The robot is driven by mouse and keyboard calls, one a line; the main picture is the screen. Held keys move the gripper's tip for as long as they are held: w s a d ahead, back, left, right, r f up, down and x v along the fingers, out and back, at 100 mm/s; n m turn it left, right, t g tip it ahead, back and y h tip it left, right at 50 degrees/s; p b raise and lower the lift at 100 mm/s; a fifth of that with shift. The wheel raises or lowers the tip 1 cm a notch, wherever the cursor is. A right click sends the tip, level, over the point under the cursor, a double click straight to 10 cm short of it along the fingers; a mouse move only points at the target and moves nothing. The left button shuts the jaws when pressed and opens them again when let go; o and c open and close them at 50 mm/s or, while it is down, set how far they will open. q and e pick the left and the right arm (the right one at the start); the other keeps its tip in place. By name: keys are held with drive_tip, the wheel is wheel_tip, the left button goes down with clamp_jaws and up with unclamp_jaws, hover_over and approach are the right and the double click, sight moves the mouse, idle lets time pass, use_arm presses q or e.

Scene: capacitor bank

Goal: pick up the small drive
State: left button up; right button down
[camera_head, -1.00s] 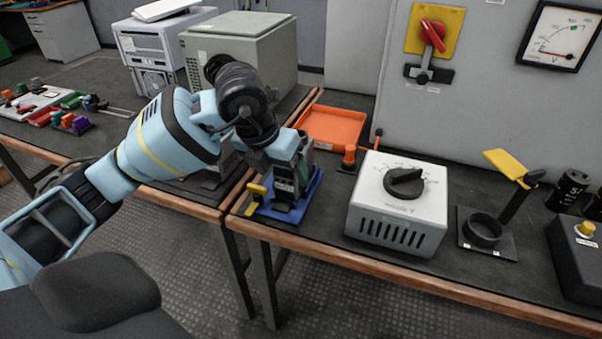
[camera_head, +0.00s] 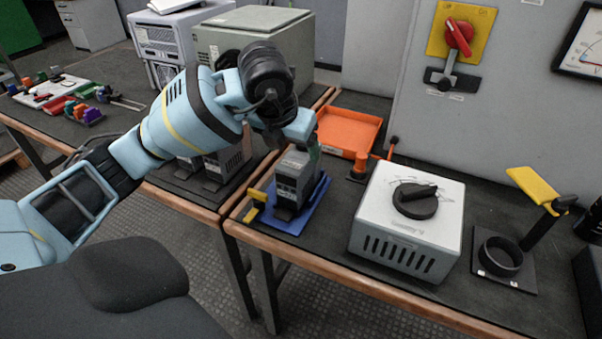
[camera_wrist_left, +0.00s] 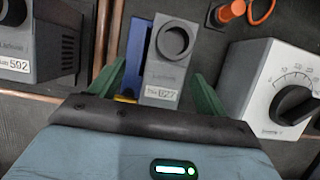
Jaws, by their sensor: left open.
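The small drive (camera_head: 297,178) is a dark grey box standing on a blue plate (camera_head: 286,217) near the left end of the right bench. In the left wrist view the small drive (camera_wrist_left: 168,62) shows a round dark opening and a white label. My left gripper (camera_head: 307,143) is at the upper back of the drive in the head view, partly hidden by my wrist. In the left wrist view its two green fingers (camera_wrist_left: 160,90) are open, one on each side of the drive with gaps. I cannot tell how deep they reach. My right gripper is out of view.
A grey box with a black knob (camera_head: 407,216) stands right of the drive. An orange tray (camera_head: 350,132) and an orange-and-black piece (camera_head: 359,167) lie behind. Other drives (camera_head: 214,165) stand on the left bench. A yellow clip (camera_head: 253,204) sits at the plate's left edge.

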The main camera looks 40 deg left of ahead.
sight(302, 149)
use_arm(q)
drive_tip(key=shift+w+d+b+x, duration=0.1)
drive_tip(key=shift+d+b+x, duration=0.1)
drive_tip(key=shift+x, duration=1.45)
drive_tip(key=shift+w+d+b+x, duration=0.1)
drive_tip(key=shift+d+b+x, duration=0.1)
drive_tip(key=shift+x, duration=1.45)
drive_tip(key=shift+r, duration=0.15)
drive_tip(key=c, duration=1.5)
drive_tip(key=shift+r, duration=0.1)
wheel_tip(302, 149, up, 4)
drive_tip(key=shift+f+p, duration=0.1)
drive_tip(key=shift+p, duration=0.2)
drive_tip(key=s+d, duration=0.3)
drive_tip(key=s, duration=0.4)
drive_tip(key=s+d, duration=0.3)
drive_tip(key=s, duration=0.5)
drive_tip(key=shift+r, duration=0.5)
